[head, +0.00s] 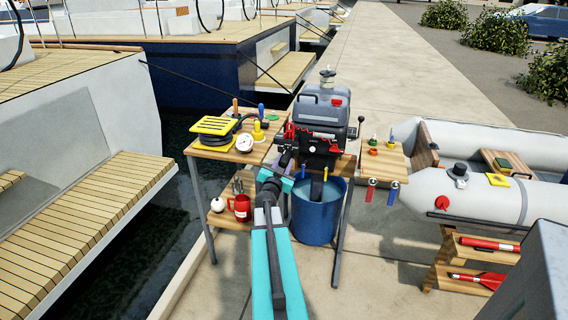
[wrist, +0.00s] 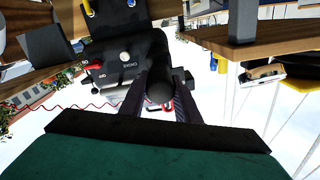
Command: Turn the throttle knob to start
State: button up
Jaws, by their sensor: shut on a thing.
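The grey and black outboard motor (head: 322,105) stands upright at the work stand, its lower part in a blue bucket (head: 317,212). My gripper (head: 287,170) is in front of the motor, at its left side. In the wrist view my gripper (wrist: 160,100) has a dark finger on each side of a black, round-ended throttle knob (wrist: 160,86) and is shut on it. The motor's black front panel (wrist: 112,77) is behind the knob, with a white round button (wrist: 125,57) and a red part (wrist: 92,64). Any mark on the knob cannot be made out.
A small wooden shelf (head: 392,166) is right of the motor. A grey inflatable boat (head: 505,204) lies farther right.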

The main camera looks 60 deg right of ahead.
jog(key=m+b, duration=0.1)
jog(key=m, duration=0.5)
jog(key=shift+f+b, duration=0.1)
jog(key=shift+b, duration=0.2)
dwell(0.4)
jog(key=o, duration=1)
jog(key=shift+o, duration=0.2)
jog(key=shift+s+a, duration=0.1)
jog(key=shift+a, duration=0.1)
jog(key=p+v, duration=0.2)
jog(key=v, duration=0.6)
jog(key=shift+a, duration=0.25)
jog(key=p, duration=0.1)
jog(key=a+p, duration=0.1)
jog(key=p, duration=0.1)
jog(key=shift+s, duration=0.25)
